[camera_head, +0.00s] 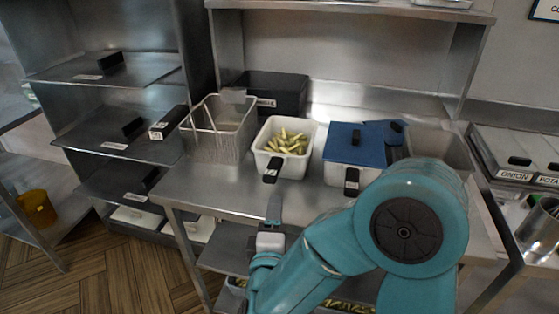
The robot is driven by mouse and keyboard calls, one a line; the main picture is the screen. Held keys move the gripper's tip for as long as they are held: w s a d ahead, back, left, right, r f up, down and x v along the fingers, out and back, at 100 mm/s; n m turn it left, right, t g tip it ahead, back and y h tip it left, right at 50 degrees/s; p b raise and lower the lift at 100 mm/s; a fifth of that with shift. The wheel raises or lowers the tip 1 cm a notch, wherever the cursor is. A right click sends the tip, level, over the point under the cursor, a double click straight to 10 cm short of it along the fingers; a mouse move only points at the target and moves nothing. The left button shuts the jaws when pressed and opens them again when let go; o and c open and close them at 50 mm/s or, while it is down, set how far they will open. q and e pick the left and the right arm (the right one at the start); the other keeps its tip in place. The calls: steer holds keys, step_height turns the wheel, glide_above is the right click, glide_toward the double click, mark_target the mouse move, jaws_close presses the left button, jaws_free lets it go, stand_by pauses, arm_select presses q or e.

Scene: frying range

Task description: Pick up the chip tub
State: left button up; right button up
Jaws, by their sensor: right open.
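The chip tub (298,166) is a white container filled with yellow chips (286,142). It stands on the steel counter near the middle of the view, and its black handle (271,172) sticks out at the front toward me. My right gripper (274,207) is in front of and below this handle, near the counter's front edge, and apart from the tub. It is open and empty. My teal right arm comes in from the lower right. My left gripper is not in view.
A wire fry basket (218,141) stands left of the tub. A white tub with a blue lid (345,144) and black handle stands to its right. A black box (273,93) is behind. Steel shelves (105,70) stand at the left. Bare counter (225,181) lies in front of the basket.

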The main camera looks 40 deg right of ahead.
mark_target(275, 184)
steer(key=p+x, duration=0.1)
steer(key=x, duration=0.2)
steer(key=p+x, duration=0.2)
steer(key=x, duration=0.2)
steer(key=p+x, duration=0.2)
steer(key=x, duration=0.1)
steer(key=shift+w+a, duration=0.3)
steer(key=shift+w, duration=0.15)
steer(key=p+x, duration=0.1)
steer(key=x, duration=0.4)
steer(key=shift+d+r, duration=0.15)
steer(key=shift+d, duration=0.2)
steer(key=shift+a, duration=0.1)
steer(key=shift+w, duration=0.1)
steer(key=c, duration=0.8)
jaws_close()
